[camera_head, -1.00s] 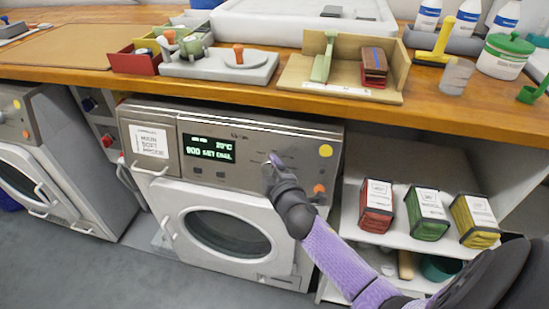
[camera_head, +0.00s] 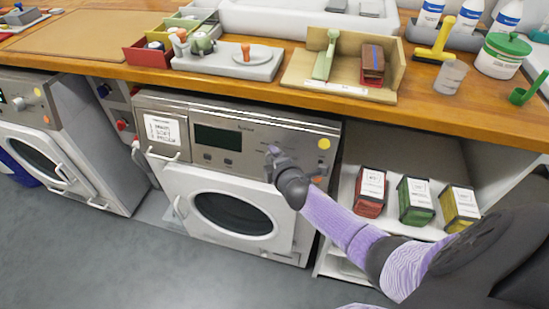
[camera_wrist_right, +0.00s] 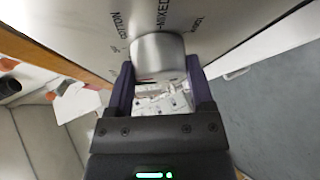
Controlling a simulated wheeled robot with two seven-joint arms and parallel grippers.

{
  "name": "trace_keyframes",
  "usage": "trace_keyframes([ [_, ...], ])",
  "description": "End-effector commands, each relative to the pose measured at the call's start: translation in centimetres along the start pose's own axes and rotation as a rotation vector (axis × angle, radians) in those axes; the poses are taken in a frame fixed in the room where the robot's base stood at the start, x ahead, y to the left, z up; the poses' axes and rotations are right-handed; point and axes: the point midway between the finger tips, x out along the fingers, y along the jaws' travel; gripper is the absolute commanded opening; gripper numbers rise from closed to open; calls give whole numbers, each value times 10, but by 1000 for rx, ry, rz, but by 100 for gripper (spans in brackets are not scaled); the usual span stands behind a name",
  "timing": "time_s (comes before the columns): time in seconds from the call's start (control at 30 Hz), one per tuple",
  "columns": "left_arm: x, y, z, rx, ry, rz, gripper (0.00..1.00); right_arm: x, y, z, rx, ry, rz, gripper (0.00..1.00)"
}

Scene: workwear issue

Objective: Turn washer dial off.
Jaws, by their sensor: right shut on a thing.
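The washer (camera_head: 285,135) stands under the worktop, with its round door (camera_head: 237,213) closed. Its display (camera_head: 217,138) is dark. My right gripper (camera_head: 272,158) is at the right part of the control panel and covers the dial in the head view. In the right wrist view, the silver dial (camera_wrist_right: 158,52) sits between the two fingers of my right gripper (camera_wrist_right: 160,84), which is shut on it. Printed programme words, among them "COTTON" and "MIXED", surround the dial. Its pointer mark cannot be made out. My left gripper is out of view.
A second washer (camera_head: 85,150) stands at the left. Red (camera_head: 371,192), green (camera_head: 415,201) and yellow (camera_head: 459,208) boxes sit on the shelf right of the washer. The wooden worktop (camera_head: 440,112) overhangs the panel. The grey floor (camera_head: 110,255) in front is clear.

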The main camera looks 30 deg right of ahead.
Motion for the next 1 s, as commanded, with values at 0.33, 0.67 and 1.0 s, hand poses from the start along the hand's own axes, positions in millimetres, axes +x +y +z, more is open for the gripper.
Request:
trace_keyframes([
  [0.33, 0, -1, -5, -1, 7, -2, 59, 0, -1, 0, 1, 0, -1, 91],
  [0.67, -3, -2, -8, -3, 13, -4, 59, -5, 1, 0, 1, 1, 0, 100],
  [1.0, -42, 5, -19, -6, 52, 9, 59, -79, 4, -1, 2, 1, -1, 100],
])
